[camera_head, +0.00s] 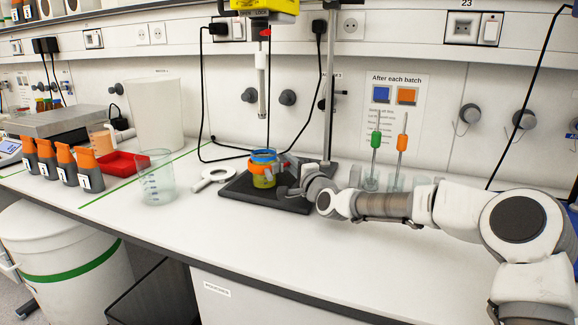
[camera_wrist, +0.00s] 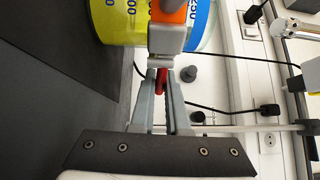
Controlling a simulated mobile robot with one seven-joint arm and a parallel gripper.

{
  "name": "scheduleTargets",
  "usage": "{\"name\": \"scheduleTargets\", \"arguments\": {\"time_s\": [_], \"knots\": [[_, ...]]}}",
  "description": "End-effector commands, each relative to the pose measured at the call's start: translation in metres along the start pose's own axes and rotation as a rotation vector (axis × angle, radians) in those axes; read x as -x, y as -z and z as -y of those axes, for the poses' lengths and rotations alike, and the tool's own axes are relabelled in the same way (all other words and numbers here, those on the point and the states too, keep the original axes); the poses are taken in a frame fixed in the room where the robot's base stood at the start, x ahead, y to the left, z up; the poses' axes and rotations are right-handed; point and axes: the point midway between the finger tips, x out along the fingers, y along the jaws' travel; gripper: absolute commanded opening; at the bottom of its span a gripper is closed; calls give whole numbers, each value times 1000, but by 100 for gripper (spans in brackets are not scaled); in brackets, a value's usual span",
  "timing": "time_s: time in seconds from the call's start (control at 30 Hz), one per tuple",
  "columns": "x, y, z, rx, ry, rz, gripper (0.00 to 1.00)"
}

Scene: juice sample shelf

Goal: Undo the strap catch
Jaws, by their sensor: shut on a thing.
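A beaker (camera_head: 263,179) with yellow contents and a blue rim stands on the black stand base. An orange strap (camera_head: 258,168) goes around it. In the wrist view the beaker (camera_wrist: 122,25) shows at the top with printed numbers, and the strap catch (camera_wrist: 167,40) is a grey piece with an orange part above it. My gripper (camera_wrist: 164,82) is shut on the catch's small red tab (camera_wrist: 162,77), just below the grey piece. In the head view my arm reaches in from the right to the beaker's right side, and the fingertips are too small to read.
The black stand base (camera_head: 235,193) carries an upright rod behind my wrist. A yellow-headed mixer (camera_head: 265,7) hangs above with its shaft (camera_head: 262,85) over the beaker. The front bench is clear.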

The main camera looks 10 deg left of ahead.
Motion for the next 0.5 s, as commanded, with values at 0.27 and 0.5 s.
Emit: {"name": "scheduleTargets", "arguments": {"time_s": [0.27, 0.5], "knots": [[5, 0, 1, 11, 5, -145, 0], [11, 1, 2, 16, 9, -309, 0]]}}
